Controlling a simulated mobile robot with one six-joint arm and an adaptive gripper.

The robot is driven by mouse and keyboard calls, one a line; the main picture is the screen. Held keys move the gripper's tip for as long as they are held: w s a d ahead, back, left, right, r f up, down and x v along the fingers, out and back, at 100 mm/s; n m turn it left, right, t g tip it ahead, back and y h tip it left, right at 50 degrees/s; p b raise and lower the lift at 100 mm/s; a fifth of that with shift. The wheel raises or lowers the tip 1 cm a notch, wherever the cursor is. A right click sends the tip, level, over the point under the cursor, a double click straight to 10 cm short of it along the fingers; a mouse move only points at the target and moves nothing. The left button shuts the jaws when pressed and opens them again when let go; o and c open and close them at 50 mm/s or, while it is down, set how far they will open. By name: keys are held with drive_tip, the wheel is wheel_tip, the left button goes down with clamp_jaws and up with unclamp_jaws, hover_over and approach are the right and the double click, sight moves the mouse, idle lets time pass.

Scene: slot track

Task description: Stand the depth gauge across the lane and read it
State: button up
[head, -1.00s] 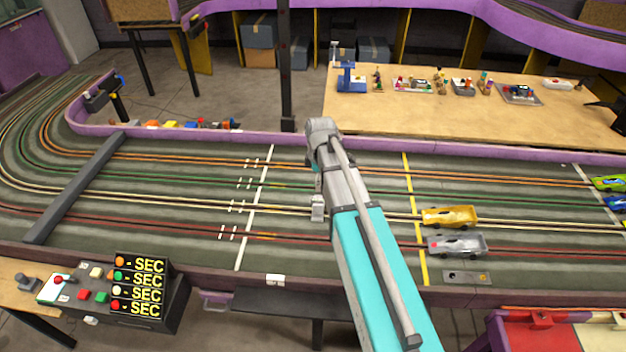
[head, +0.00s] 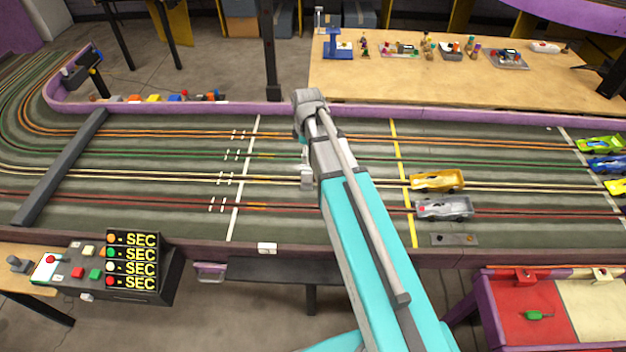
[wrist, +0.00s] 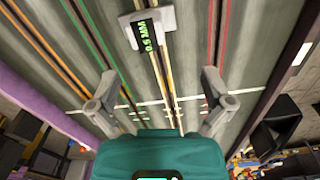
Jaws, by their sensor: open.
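The depth gauge is a small grey block (wrist: 152,28) with a dark display in the wrist view. It stands across the pale lane, over its slot and rails. Its green digits are upside down there and appear to read 0.5 MM. In the head view the gauge (head: 307,178) shows just left of my arm, on the cream lane. My gripper (wrist: 158,95) is open and empty, its fingers spread either side of the pale lane, apart from the gauge. My arm hides most of the gripper in the head view.
A gold car (head: 436,181) and a silver car (head: 444,209) sit on the track right of my arm, past the yellow line. More cars (head: 606,165) stand at the far right. A timing box (head: 133,262) is at front left. A wooden bench (head: 450,82) with small items is behind.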

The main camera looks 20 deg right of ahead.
drive_tip(key=s+a+m, duration=0.1)
drive_tip(key=s+m, duration=1.1)
drive_tip(key=s, duration=0.2)
drive_tip(key=shift+s+a+m, duration=0.15)
drive_tip(key=shift+a+m, duration=0.15)
idle(0.6)
